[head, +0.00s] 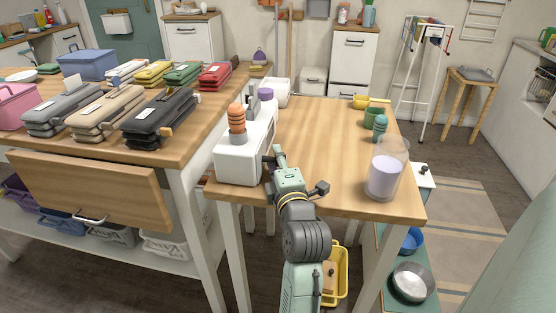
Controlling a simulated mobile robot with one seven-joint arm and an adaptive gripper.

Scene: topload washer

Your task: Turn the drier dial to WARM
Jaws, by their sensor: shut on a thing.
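A white box-shaped unit (237,161), which looks like the drier, stands on the left end of the small wooden table. An orange and dark ribbed piece (237,120) stands upright on its top. My gripper (268,161) is at the right-hand face of this unit, with its dark fingers against it. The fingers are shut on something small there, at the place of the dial. The dial itself is hidden behind the fingers, so its setting and markings cannot be read.
A clear jar with pale contents (384,175) stands at the table's right edge. Green items (375,118) and a yellow item (365,102) are behind it. The middle of the small table (322,140) is clear. A larger table (88,148) with folded bundles adjoins on the left.

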